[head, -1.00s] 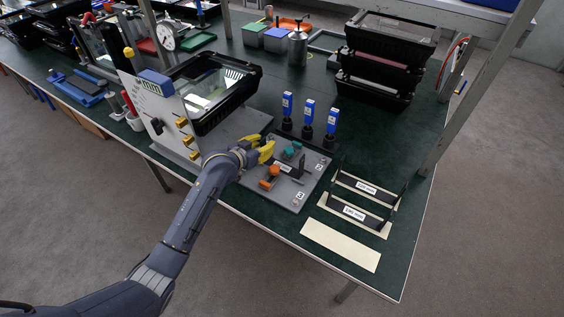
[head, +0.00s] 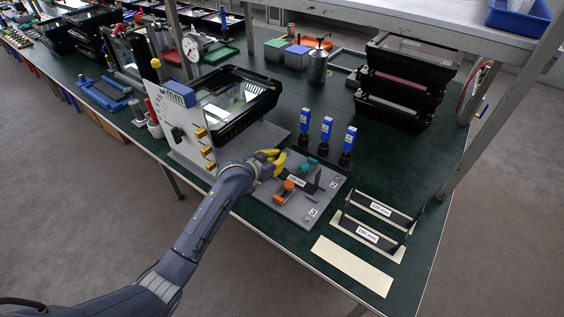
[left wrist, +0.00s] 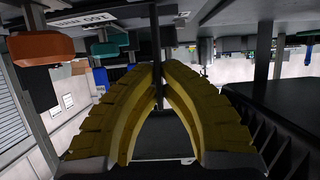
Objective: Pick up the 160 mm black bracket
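The 160 mm black bracket (head: 298,183) sits in the grey fixture plate (head: 325,206), between an orange clamp (head: 284,190) and a teal clamp (head: 306,165). Its white label shows upside down in the left wrist view (left wrist: 82,20). My left gripper (head: 277,160), with yellow fingers, is at the bracket's left end. In the left wrist view its fingertips (left wrist: 161,70) close together around a thin dark upright that appears to be the bracket's leg. The fingers hide part of that end in the head view. My right gripper is not in view.
Two labelled black brackets (head: 368,237) stand on pale strips at the right, beside an empty pale strip (head: 350,268). Blue-topped tools (head: 326,130) stand behind the plate. A panel with brass knobs (head: 201,132) and a black bin (head: 246,120) are close to the gripper.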

